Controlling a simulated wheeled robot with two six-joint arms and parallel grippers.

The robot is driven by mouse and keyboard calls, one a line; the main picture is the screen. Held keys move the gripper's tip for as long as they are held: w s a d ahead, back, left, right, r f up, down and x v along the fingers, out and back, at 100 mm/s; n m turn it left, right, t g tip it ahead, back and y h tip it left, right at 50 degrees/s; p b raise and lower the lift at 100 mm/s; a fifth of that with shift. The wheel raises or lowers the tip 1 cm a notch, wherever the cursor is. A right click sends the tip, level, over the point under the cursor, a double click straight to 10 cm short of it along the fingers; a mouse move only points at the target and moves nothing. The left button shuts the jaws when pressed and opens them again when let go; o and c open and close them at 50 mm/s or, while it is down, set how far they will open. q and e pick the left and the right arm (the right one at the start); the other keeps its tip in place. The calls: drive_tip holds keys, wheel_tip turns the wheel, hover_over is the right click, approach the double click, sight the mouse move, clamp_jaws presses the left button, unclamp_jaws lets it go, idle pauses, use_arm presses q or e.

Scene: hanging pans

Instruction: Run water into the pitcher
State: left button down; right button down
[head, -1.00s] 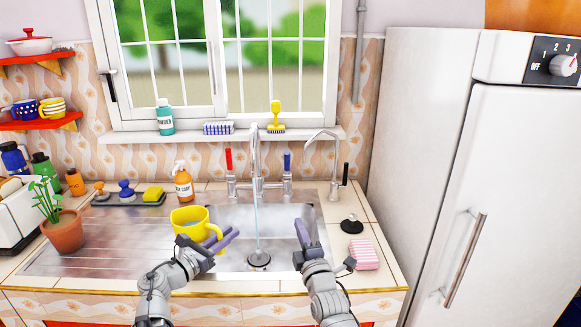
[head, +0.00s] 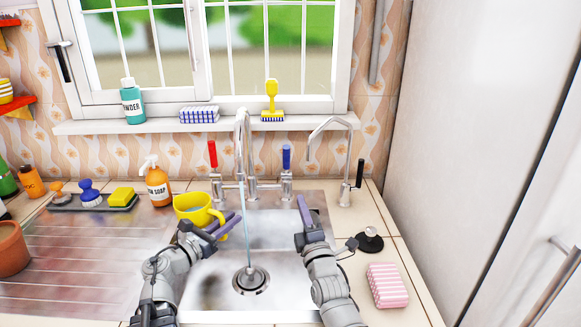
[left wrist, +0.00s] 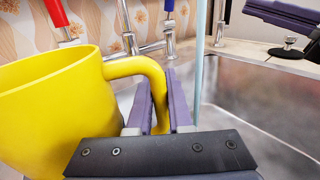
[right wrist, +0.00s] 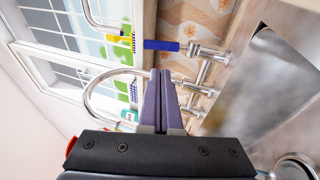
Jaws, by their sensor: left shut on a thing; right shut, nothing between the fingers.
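The yellow pitcher (head: 194,206) is upright at the left edge of the sink. My left gripper (head: 222,226) is shut on its handle; the left wrist view shows the handle (left wrist: 150,72) between the fingers (left wrist: 160,105). A stream of water (head: 244,220) falls from the middle tap (head: 242,130) into the sink, to the right of the pitcher and apart from it. The red tap handle (head: 212,153) and blue tap handle (head: 286,157) stand either side of the spout. My right gripper (head: 304,212) is shut and empty over the sink's right side, below the blue handle.
A second thin spout (head: 330,125) with a black handle stands at the right. A plug (head: 370,240) and a pink striped sponge (head: 387,285) lie right of the sink (head: 205,290). A soap bottle (head: 157,185) stands behind the pitcher. The drainboard (head: 90,250) is mostly clear.

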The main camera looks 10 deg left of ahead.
sight(289, 156)
drive_tip(key=shift+w, duration=0.1)
drive_tip(key=p+x, duration=0.4)
drive_tip(key=x, duration=1)
drive_tip(key=shift+a, duration=0.1)
drive_tip(key=shift+w+a+r+p, duration=0.2)
drive_tip(key=shift+w+r+p, duration=0.7)
drive_tip(key=shift+w, duration=0.2)
drive_tip(key=shift+s, duration=0.1)
drive_tip(key=shift+s+d+f, duration=0.1)
drive_tip(key=shift+d, duration=0.05)
